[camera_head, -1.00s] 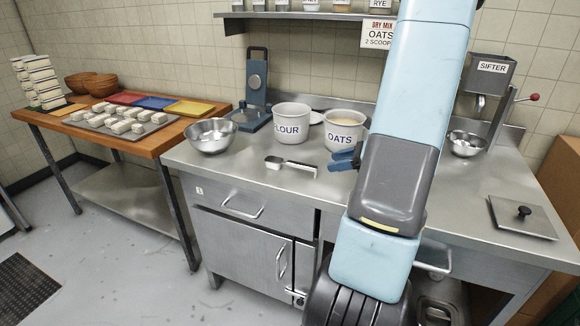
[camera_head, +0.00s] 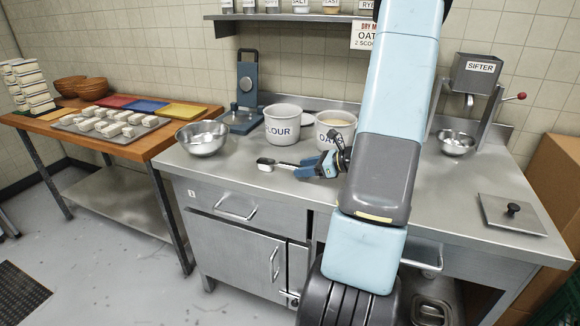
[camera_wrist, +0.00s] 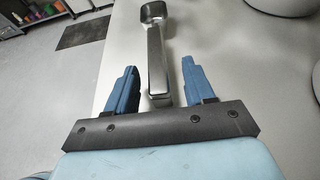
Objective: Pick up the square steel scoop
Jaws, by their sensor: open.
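The square steel scoop (camera_head: 267,164) lies on the steel counter, in front of the flour crock. My gripper (camera_wrist: 157,83) is open, with one blue finger on each side of the handle and a gap on both sides. It also shows in the head view (camera_head: 305,168), low over the counter.
The flour crock (camera_head: 282,130) and the oats crock (camera_head: 336,122) stand close behind the scoop. A steel bowl (camera_head: 202,142) is to the left. The steel counter (camera_head: 225,175) is bare in front. A square lid (camera_head: 511,213) lies at right.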

